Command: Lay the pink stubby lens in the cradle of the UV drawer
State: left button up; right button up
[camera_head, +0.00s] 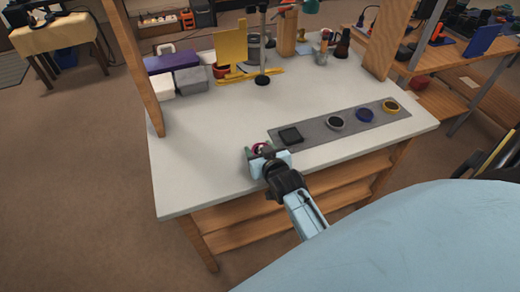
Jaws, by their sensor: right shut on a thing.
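My right gripper (262,154) is above the near part of the white table, just left of the grey mat. It is shut on the pink stubby lens (259,147); only a small pink part shows, and the jaws hide the rest. A box with a purple top (172,62) and white and grey parts stands at the back left of the table. I cannot tell whether it is the UV drawer, and no cradle can be made out. My left gripper is not in view.
The grey mat (313,139) bears a black square piece (291,135), a grey ring (334,123), a blue ring (365,115) and a yellow ring (391,106). A yellow panel (231,45) and a black-based stand (262,81) are at the back. The table's left middle is clear.

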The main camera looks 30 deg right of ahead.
jog(key=shift+f, duration=0.15)
jog(key=o, duration=1)
jog(key=shift+o, duration=0.2)
